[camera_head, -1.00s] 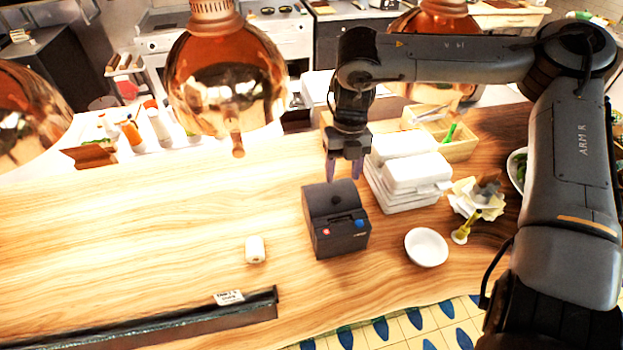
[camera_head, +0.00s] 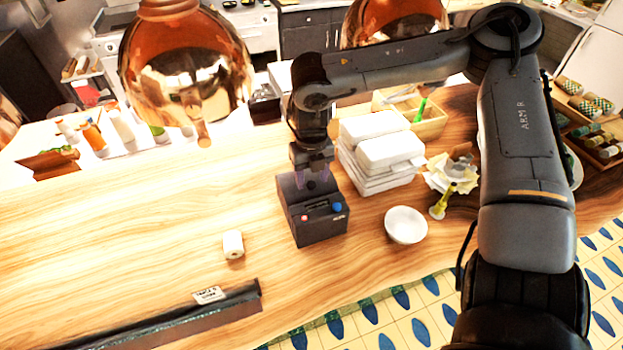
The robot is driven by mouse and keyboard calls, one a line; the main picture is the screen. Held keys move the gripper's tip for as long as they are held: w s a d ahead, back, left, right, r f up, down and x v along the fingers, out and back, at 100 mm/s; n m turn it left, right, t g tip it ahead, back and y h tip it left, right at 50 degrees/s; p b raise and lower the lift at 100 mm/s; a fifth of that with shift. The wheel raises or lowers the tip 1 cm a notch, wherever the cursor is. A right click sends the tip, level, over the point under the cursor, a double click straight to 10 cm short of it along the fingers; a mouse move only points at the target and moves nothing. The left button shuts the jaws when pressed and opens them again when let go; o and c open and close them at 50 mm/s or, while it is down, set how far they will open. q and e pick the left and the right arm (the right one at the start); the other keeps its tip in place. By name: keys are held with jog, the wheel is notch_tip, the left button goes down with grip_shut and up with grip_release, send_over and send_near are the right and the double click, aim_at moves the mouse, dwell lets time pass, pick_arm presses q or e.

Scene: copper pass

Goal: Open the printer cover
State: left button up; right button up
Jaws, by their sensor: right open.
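The dark printer (camera_head: 320,230) stands on the wooden counter, with a red and a blue button on its front panel. Its cover (camera_head: 289,187) is at the rear top, largely hidden behind my gripper; I cannot tell whether it is lifted at all. My right gripper (camera_head: 312,184) points down at the cover, its fingers apart with nothing seen held between them. I cannot tell whether the fingers touch the cover. My left gripper is not in view.
White boxes (camera_head: 388,152) are stacked right of the printer, close to my right arm. A white bowl (camera_head: 406,225) is at the printer's right. A paper roll (camera_head: 233,244) stands left. Copper lamps (camera_head: 187,75) hang above.

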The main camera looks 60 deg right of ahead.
jog(key=shift+f, duration=0.9)
grip_shut()
